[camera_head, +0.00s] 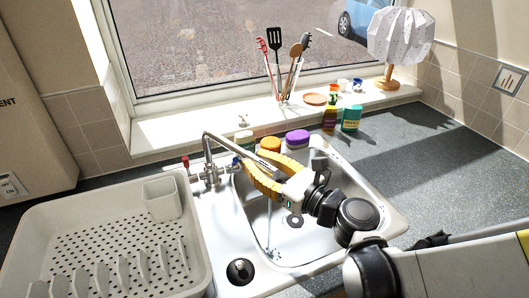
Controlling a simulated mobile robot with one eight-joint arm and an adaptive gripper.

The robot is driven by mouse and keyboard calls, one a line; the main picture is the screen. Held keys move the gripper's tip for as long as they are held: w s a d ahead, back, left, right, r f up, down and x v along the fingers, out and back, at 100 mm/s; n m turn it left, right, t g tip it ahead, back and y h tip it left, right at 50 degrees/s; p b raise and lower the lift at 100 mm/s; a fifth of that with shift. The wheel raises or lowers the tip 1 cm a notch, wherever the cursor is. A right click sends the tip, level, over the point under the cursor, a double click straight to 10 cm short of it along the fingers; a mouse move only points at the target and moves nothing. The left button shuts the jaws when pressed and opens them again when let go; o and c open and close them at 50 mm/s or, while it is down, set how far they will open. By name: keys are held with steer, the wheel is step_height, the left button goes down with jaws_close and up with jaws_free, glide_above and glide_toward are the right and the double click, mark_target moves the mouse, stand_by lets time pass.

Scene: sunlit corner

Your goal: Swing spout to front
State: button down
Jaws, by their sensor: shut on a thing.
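The tap (210,172) stands behind the sink, between the dish rack and the basin, with a red-marked handle on its left and a blue-marked one on its right. Its long thin metal spout (229,147) points right and toward the front, over the sink basin (330,226). My gripper (256,165) has yellow fingers and reaches in from the right, above the basin. Its fingers are closed around the outer part of the spout. The fingers hide part of the spout's far end.
A pale dish rack (110,235) fills the left counter. Sponges (297,137) and bottles (351,118) stand behind the sink. A utensil holder (288,87) and a lamp (398,42) stand on the windowsill. The right counter (455,160) is mostly clear.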

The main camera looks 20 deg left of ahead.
steer(key=c, duration=1.2)
jaws_free()
steer(key=shift+a, duration=0.1)
steer(key=v, duration=1.2)
